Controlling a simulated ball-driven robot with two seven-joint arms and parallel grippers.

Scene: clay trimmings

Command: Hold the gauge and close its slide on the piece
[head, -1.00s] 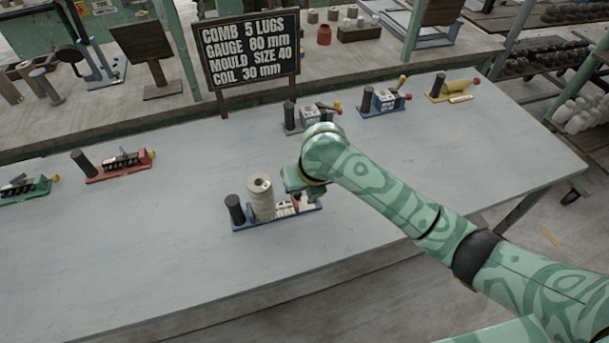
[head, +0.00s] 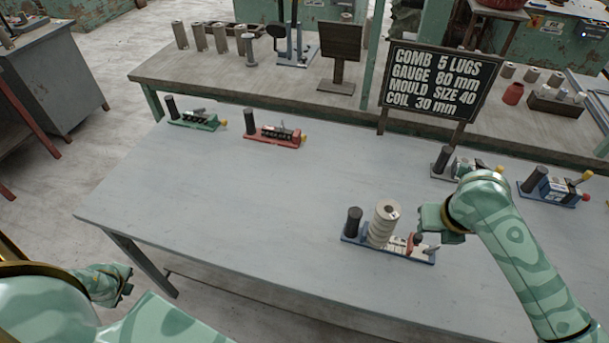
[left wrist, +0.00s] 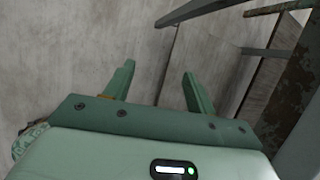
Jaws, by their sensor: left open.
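The gauge (head: 356,238) is a blue-based fixture on the grey table, with an upright black handle (head: 353,221) at its left end. The piece (head: 383,223), a pale ribbed cylinder, stands upright on it beside the handle. A red part (head: 415,242), perhaps of the slide, shows right of the piece with a gap between. My right gripper (head: 424,244) is at that red part; its fingers are largely hidden, so its grip is unclear. My left gripper (head: 125,290) is low at the left, off the table's front edge. In the left wrist view its fingers (left wrist: 158,70) are apart and empty.
A green fixture (head: 195,122) and a red fixture (head: 275,137) stand at the back left of the table; two more (head: 462,166) (head: 555,188) stand at the right. A sign (head: 440,80) reads "GAUGE 80 mm". The table's left and middle are clear.

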